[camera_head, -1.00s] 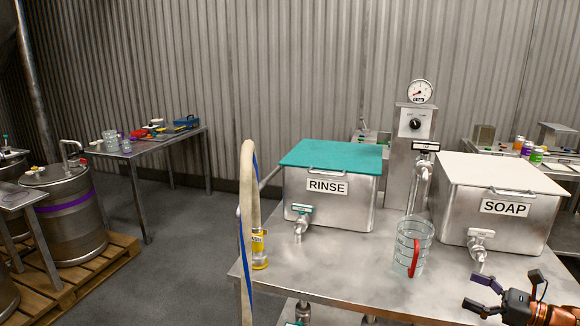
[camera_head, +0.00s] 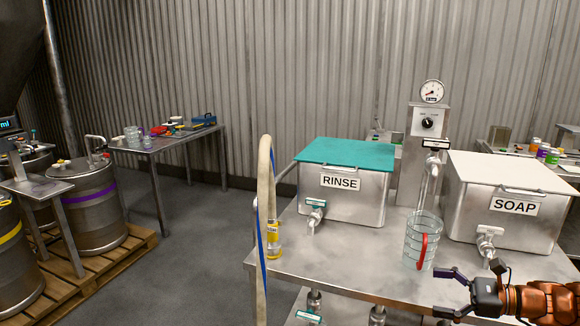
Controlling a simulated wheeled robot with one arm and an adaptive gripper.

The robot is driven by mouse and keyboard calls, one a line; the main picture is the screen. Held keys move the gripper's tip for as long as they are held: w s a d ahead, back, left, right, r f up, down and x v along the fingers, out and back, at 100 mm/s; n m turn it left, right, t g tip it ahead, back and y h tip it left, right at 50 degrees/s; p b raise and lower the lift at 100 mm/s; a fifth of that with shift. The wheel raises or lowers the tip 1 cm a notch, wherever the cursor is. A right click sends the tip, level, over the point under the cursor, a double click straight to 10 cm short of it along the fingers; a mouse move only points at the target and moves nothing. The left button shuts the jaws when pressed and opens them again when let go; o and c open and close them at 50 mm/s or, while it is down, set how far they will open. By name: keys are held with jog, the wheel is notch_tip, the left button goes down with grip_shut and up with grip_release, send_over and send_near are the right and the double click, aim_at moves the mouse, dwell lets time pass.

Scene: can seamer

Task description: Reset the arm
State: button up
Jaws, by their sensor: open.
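My gripper (camera_head: 472,282) is at the lower right, over the front right part of the steel table (camera_head: 350,264). Its dark fingers are spread apart and hold nothing. My orange arm reaches in from the right edge behind it. A clear ribbed pitcher (camera_head: 411,241) with a red handle stands upright on the table, left of and beyond the gripper, apart from it.
A RINSE tank (camera_head: 357,206) with a teal lid and a SOAP tank (camera_head: 470,220) with a white lid stand on the table, each with a tap. A gauge column (camera_head: 428,125) stands between them. A hose (camera_head: 265,200) hangs at the table's left. Kegs (camera_head: 95,215) stand on a pallet at left.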

jog(key=s+a+n+g+h, duration=0.2)
jog(key=s+a+n+g, duration=0.4)
jog(key=a, duration=0.4)
jog(key=s+a+n+g+h, duration=0.25)
jog(key=s+a+n, duration=0.35)
jog(key=a, duration=0.5)
jog(key=s+d+f+n+g+h, duration=0.15)
jog(key=s+n+h, duration=0.35)
jog(key=s, duration=0.5)
jog(key=s+d+f+n+h, duration=0.2)
jog(key=s+n+h, duration=0.25)
jog(key=s, duration=0.45)
jog(key=s+p+v, duration=0.3)
jog(key=p+v, duration=1.1)
jog(key=shift+r+t, duration=0.4)
jog(key=shift+r, duration=0.35)
